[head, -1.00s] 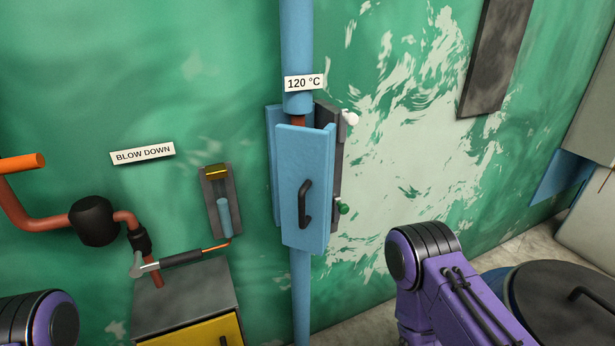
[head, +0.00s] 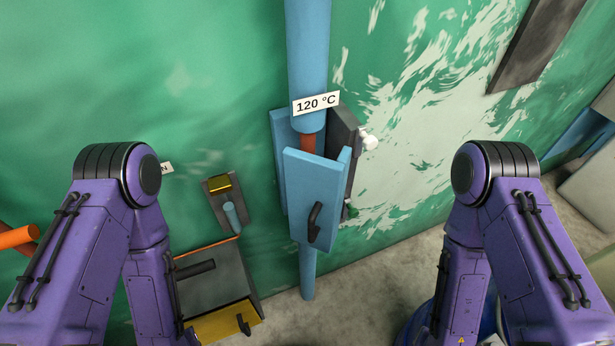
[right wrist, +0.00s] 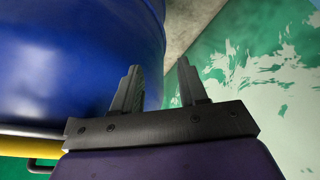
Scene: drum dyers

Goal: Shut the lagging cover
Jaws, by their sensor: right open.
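The lagging cover (head: 308,190) is a light blue hinged box on the blue vertical pipe (head: 307,55), in the middle of the head view. Its front leaf stands ajar, with a reddish inner pipe showing in the gap at the top. A black handle (head: 314,222) is on the front leaf. My right gripper (right wrist: 158,85) shows in the right wrist view, open and empty, beside a large blue drum (right wrist: 75,60) and apart from the cover. My left gripper is not in view; only my left arm shows.
A "120 °C" label (head: 316,103) is on the pipe above the cover. White (head: 369,141) and green (head: 352,211) knobs stick out at its right. A grey box with a yellow front (head: 225,322) stands lower left. The floor below the cover is clear.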

